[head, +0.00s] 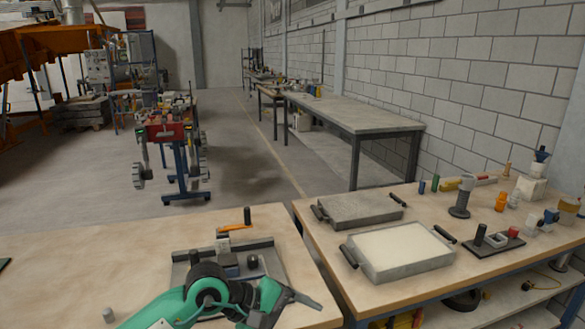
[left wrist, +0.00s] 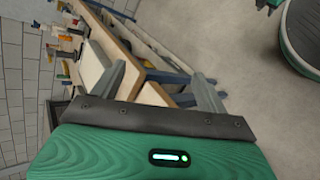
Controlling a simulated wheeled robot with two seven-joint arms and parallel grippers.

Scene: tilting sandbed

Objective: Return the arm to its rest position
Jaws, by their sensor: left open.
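My left arm is green and comes in at the bottom of the head view. The arm partly covers a dark flat fixture (head: 190,265) on the bench.
A gap separates the two benches. A small grey cylinder (head: 108,315) stands on the near bench. Floor beyond (head: 240,170) is open.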

